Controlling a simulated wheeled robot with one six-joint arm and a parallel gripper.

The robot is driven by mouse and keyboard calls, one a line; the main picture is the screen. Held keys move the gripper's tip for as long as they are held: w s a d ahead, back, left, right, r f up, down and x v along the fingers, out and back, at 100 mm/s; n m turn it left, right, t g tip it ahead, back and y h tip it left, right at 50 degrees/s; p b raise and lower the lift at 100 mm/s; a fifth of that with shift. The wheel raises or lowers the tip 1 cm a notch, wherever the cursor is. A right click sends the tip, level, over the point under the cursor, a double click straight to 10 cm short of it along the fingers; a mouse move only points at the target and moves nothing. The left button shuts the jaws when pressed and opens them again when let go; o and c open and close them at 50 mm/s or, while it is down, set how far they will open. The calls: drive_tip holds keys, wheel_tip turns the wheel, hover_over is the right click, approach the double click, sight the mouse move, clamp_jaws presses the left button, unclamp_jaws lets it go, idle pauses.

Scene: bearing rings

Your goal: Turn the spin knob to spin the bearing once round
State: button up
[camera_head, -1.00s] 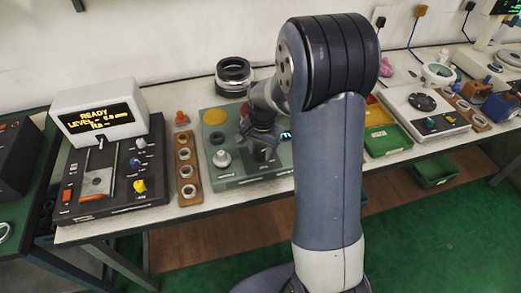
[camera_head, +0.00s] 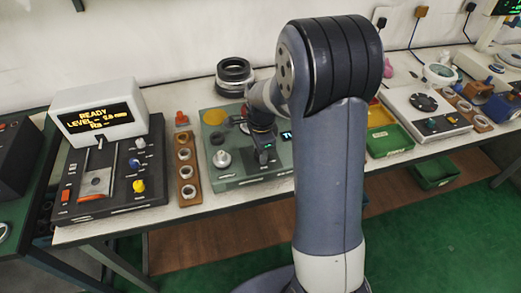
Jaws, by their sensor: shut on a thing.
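The green bearing unit (camera_head: 236,176) stands on the middle of the bench. A pale silver knob (camera_head: 221,159) is on its left side and a yellow disc (camera_head: 214,117) at its back left. My gripper (camera_head: 265,163) points down at the unit's front middle, right of the silver knob. It is shut on what seems to be the spin knob; the gripper hides the knob and my arm hides the unit's right part. A small lit display (camera_head: 286,135) partly shows beside my wrist.
A wooden rack with several rings (camera_head: 185,167) stands just left of the unit. Further left is a black tester (camera_head: 112,175) whose screen reads READY. Stacked dark rings (camera_head: 234,74) stand behind. Green bins (camera_head: 391,139) are at the right.

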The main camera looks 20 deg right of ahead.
drive_tip(key=shift+m, duration=0.3)
idle(0.4)
drive_tip(key=o, duration=1)
wheel_tip(320, 180, up, 11)
drive_tip(key=shift+s, duration=0.25)
drive_tip(key=shift+f, duration=0.2)
drive_tip(key=f, duration=1.1)
drive_tip(key=shift+w, duration=0.2)
drive_tip(key=shift+r, duration=0.2)
